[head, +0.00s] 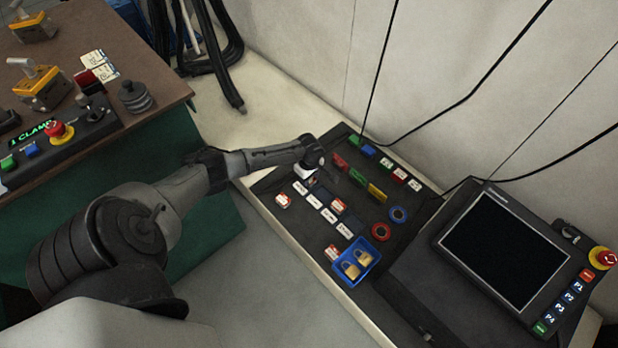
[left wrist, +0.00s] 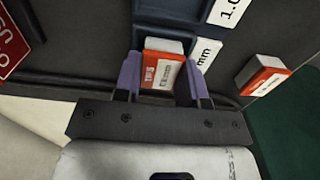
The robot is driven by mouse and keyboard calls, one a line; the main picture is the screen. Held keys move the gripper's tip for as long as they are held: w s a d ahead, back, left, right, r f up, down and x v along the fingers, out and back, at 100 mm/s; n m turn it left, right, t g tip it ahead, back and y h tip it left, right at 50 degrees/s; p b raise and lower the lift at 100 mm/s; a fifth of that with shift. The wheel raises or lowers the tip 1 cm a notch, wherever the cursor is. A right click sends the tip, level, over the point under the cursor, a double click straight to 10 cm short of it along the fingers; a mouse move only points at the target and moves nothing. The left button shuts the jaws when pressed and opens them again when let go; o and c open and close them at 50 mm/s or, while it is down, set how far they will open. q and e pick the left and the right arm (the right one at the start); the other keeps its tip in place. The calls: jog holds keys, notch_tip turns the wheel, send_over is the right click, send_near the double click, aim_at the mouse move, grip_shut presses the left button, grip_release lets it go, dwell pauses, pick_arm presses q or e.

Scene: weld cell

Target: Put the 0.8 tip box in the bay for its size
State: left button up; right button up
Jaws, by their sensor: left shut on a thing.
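My left gripper (head: 311,172) is over the far end of the row of bays on the dark panel. In the left wrist view its purple fingers (left wrist: 162,68) are shut on a small orange-red and white tip box (left wrist: 163,72); its printed size is too blurred to read. The box is at a dark blue bay (left wrist: 174,42); I cannot tell whether it rests inside or is just above. The label beside this bay (left wrist: 207,52) shows "mm", its number hidden by a finger. The neighbouring bay's label (left wrist: 230,10) reads 1.0. My right gripper is not in view.
Other tip boxes lie near the bays: one at the left (head: 283,201), also in the left wrist view (left wrist: 263,76), one among the bays (head: 338,206), one farther down (head: 332,252). A blue bin (head: 371,254) holds padlocks. A screen console (head: 505,250) stands right.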

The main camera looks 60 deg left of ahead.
pick_arm(q)
jog(key=o, duration=0.9)
jog(key=shift+f, duration=0.1)
jog(key=shift+o, duration=0.2)
jog(key=shift+r, duration=0.3)
notch_tip(320, 180, up, 10)
jog(key=p, duration=0.8)
jog(key=s+d+f+m, duration=0.1)
jog(key=s+d+m, duration=0.45)
jog(key=d, duration=0.55)
jog(key=s+d+m, duration=0.5)
jog(key=d+m, duration=0.2)
jog(key=d, duration=0.4)
jog(key=s+d+r+m+t, duration=0.3)
jog(key=s+d+r+m, duration=0.4)
jog(key=s+r+m, duration=0.3)
notch_tip(320, 180, up, 2)
jog(key=shift+s+d+r+t, duration=0.2)
jog(key=shift+s+d+t, duration=0.15)
jog(key=shift+s, duration=0.7)
